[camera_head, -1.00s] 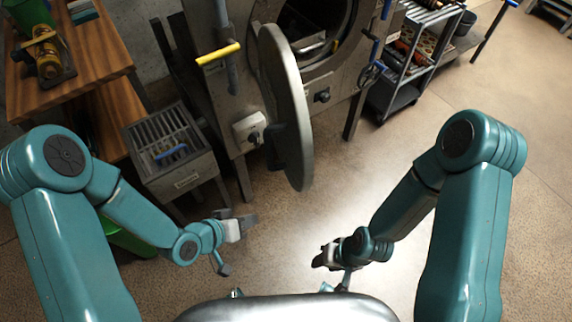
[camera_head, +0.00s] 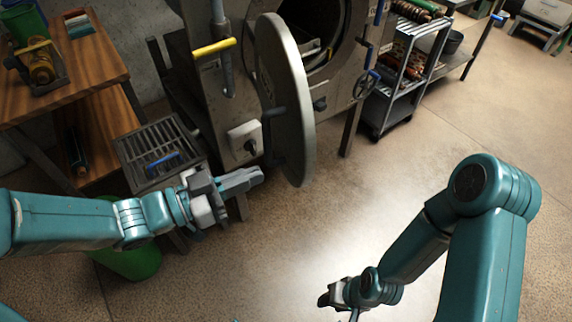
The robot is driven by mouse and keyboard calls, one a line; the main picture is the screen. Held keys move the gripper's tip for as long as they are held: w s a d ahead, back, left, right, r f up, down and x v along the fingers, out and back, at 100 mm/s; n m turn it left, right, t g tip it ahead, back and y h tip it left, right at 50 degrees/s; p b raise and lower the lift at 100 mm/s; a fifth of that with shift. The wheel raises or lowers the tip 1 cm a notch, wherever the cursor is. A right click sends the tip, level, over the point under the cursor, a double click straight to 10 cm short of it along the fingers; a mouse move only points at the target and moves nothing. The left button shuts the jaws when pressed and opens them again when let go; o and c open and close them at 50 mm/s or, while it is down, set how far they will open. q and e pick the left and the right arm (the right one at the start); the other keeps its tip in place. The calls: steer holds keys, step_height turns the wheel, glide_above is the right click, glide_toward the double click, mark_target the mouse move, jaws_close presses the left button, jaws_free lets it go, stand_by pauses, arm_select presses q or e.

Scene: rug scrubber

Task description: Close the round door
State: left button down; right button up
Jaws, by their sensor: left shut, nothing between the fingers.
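The round door (camera_head: 287,95) is a grey metal disc, swung open and seen nearly edge-on in the middle of the head view. The dark round opening (camera_head: 318,45) of the metal machine (camera_head: 205,70) shows behind it and to its right. My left gripper (camera_head: 258,176) is shut and empty, just left of the door's lower part; I cannot tell whether it touches the door. My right gripper (camera_head: 325,300) is low in the view, well below and right of the door; its fingers are too small and dark to read.
A grated metal stand (camera_head: 150,148) with a blue handle is left of the machine, close behind my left gripper. A green bin (camera_head: 130,262) is below my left arm. A wheeled rack (camera_head: 405,75) stands right. The floor at centre and right is clear.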

mark_target(301, 158)
arm_select(q)
steer(key=x, duration=0.8)
steer(key=shift+f, duration=0.1)
steer(key=shift+w, duration=0.15)
